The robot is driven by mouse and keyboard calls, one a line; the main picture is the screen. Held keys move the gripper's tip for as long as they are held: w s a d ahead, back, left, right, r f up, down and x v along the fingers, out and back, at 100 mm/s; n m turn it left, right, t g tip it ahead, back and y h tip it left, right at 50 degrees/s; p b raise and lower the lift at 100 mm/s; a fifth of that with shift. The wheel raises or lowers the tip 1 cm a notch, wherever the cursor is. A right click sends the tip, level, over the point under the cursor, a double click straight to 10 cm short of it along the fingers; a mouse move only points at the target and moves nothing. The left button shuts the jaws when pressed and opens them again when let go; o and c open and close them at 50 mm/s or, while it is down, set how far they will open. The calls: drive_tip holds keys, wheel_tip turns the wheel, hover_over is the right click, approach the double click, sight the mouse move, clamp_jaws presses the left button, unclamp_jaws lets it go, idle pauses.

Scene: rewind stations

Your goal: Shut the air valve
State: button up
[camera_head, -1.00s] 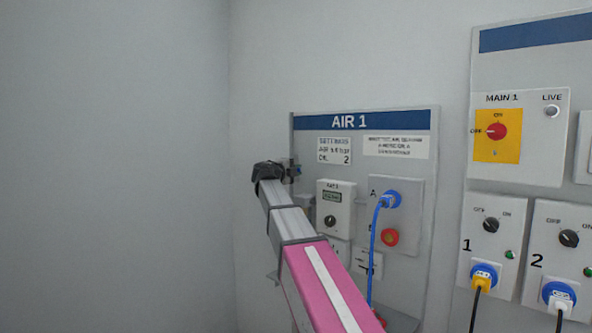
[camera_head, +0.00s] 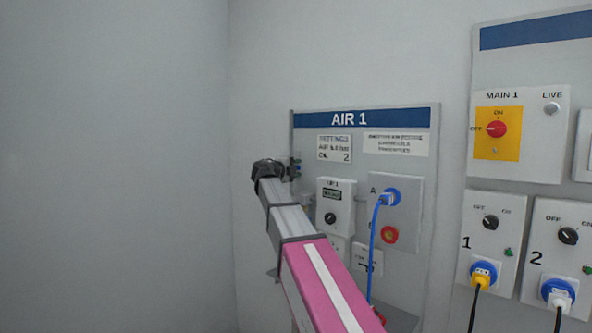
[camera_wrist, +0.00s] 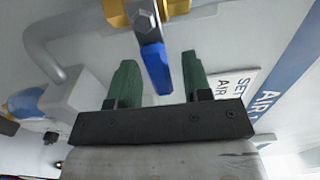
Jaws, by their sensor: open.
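The air valve is a yellow brass body (camera_wrist: 177,8) on a pipe with a blue lever handle (camera_wrist: 156,68), seen in the wrist view. The lever points down toward my gripper (camera_wrist: 158,76). My gripper's two green fingers stand open on either side of the lever's end, with visible gaps on both sides. In the head view my gripper (camera_head: 292,168) is at the left edge of the AIR 1 panel (camera_head: 415,260). My arm and gripper hide the valve there.
The panel carries a settings label (camera_head: 334,148), a gauge box (camera_head: 334,203), a blue plug with hose (camera_head: 390,199) and a red round fitting (camera_head: 390,235). A grey pipe (camera_wrist: 58,38) runs beside the valve. An electrical panel (camera_head: 525,75) stands at right. Bare wall lies left.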

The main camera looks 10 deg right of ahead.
drive_tip(key=v, duration=1)
drive_tip(key=shift+s+a, duration=0.2)
drive_tip(key=shift+a, duration=0.05)
